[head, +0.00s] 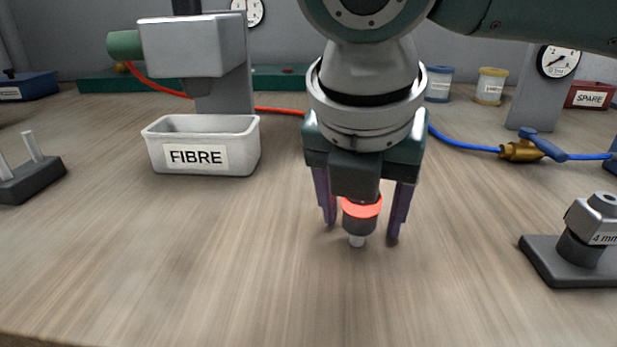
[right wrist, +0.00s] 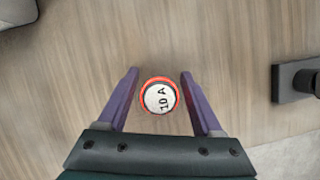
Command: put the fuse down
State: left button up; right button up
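The fuse (head: 361,222) has a red band, a dark body and a pale lower tip. It is upright in the head view, over the bare wood table. The upper part of the fuse is hidden by the gripper. My left gripper is not in view.
A white FIBRE tray (head: 208,124) stands behind on the left under a grey machine (head: 193,47). A dark block with metal posts (head: 33,172) is at far left. A "4 mm" fixture (head: 585,245) stands at right. The front middle of the table (head: 250,280) is clear.

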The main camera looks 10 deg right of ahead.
grip_shut()
dwell(0.3)
